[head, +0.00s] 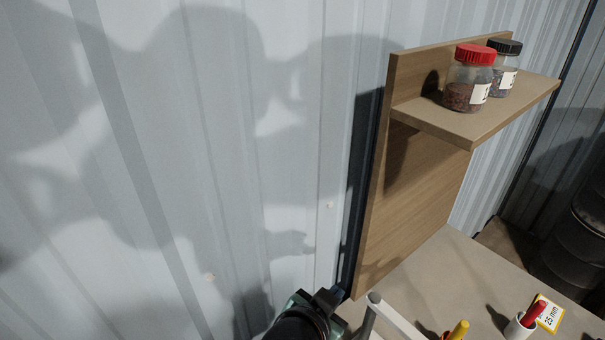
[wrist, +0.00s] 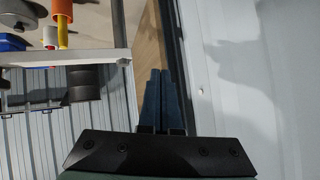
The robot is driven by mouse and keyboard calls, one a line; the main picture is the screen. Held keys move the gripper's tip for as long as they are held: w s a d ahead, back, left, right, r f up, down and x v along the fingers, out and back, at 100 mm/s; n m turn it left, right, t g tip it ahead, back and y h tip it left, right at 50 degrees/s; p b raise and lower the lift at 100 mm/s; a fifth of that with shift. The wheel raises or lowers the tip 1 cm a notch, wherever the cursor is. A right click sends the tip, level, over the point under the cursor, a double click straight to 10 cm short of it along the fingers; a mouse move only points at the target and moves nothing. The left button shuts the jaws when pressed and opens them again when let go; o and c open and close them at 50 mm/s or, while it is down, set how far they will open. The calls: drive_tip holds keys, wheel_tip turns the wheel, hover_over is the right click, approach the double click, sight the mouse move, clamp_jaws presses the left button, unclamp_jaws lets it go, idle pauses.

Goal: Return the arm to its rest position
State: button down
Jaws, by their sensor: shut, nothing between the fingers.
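My gripper (head: 338,293) shows at the bottom of the head view, in front of the corrugated wall and beside the lower left edge of the wooden shelf board (head: 420,220). In the wrist view my gripper (wrist: 160,73) has its two blue-grey fingers side by side, shut and empty. They point up the picture towards a strip of wood and a dark vertical post. Most of my arm is outside the head view.
The corrugated wall (head: 230,150) is close by. The shelf holds a red-lidded jar (head: 468,88) and a black-lidded jar (head: 506,66). A pale metal rail (head: 392,312) borders the bench (head: 450,270).

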drive_tip(key=w+a+r+n+t+y, duration=0.15)
drive_tip(key=r+t, duration=0.25)
drive_tip(key=r, duration=0.9)
drive_tip(key=w+a+r+n+t+y, duration=0.15)
drive_tip(key=r+t, duration=0.35)
drive_tip(key=r, duration=0.9)
drive_tip(key=s+r+n+t, duration=0.1)
drive_tip(key=s+r+t, duration=0.2)
drive_tip(key=r, duration=0.4)
drive_tip(key=s+a+r+n+t+y, duration=0.1)
drive_tip(key=s+r+n+t, duration=0.1)
drive_tip(key=s+r, duration=0.3)
drive_tip(key=s+a+r+n+t+y, duration=0.1)
drive_tip(key=s+r+n+t, duration=0.1)
drive_tip(key=r, duration=0.8)
drive_tip(key=shift+s+a+r+t, duration=0.2)
drive_tip(key=shift+s+t, duration=0.6)
drive_tip(key=shift+s, duration=0.4)
drive_tip(key=shift+f, duration=0.1)
